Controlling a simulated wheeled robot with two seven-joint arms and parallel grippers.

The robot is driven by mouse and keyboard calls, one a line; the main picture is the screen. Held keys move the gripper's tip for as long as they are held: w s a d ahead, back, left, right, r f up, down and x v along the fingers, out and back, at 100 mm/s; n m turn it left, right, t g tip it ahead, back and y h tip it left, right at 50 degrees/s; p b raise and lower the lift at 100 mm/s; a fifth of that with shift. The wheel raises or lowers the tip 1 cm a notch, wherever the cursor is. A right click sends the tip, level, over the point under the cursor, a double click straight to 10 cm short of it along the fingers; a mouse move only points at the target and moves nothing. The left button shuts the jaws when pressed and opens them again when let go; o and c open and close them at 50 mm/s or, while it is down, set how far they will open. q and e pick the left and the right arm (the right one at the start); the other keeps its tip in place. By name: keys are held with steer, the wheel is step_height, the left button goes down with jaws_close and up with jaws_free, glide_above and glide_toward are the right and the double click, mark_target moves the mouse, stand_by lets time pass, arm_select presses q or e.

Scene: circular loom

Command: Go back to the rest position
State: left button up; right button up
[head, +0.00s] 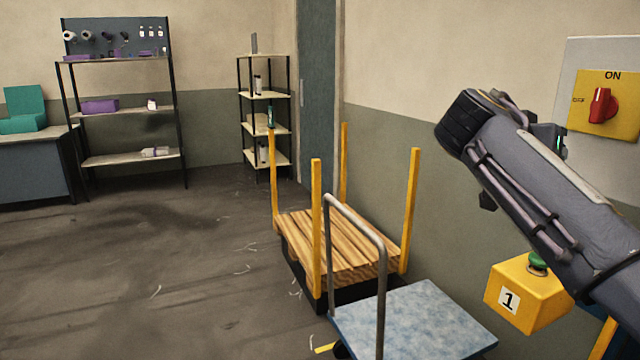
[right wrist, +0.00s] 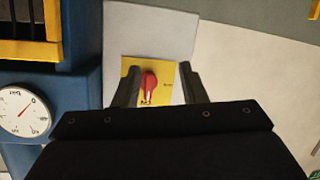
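My right arm comes in from the right in the head view, raised in front of the wall. In the right wrist view my right gripper (right wrist: 160,85) has its two fingers apart with nothing between them. Beyond the fingers is a red rotary switch (right wrist: 149,84) on a yellow plate; the fingers appear apart from it. The same red switch (head: 600,105) shows in the head view at the right, its handle upright below the ON label. My left gripper is not in view.
A yellow box marked 1 (head: 522,302) with a green button sits below my right arm. A blue-topped cart (head: 425,318) and a wooden trolley with yellow posts (head: 335,238) stand along the wall. Shelves (head: 120,112) stand at the back. The floor at left is clear of large objects.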

steer(key=s+d+f+n+g+y+p, duration=0.1)
steer(key=s+f+n+y+p, duration=0.15)
steer(key=s+f+y, duration=0.35)
steer(key=s+d+f+n+y+p, duration=0.1)
steer(key=s+f+n+y+p, duration=0.15)
steer(key=f, duration=0.55)
steer(key=s+a+f+n+y+p, duration=0.1)
steer(key=s+a+f+y+p, duration=0.1)
steer(key=s+a+f+y, duration=0.2)
steer(key=s+a+f+n+y+p, duration=0.2)
steer(key=s+a+f+y, duration=0.2)
steer(key=s+a+f, duration=0.5)
steer(key=s+a, duration=0.3)
steer(key=s, duration=0.4)
steer(key=shift+s+a+f+g+p, duration=0.2)
steer(key=shift+s+a+g+p, duration=0.1)
steer(key=shift+g+p, duration=0.1)
steer(key=shift+d, duration=0.1)
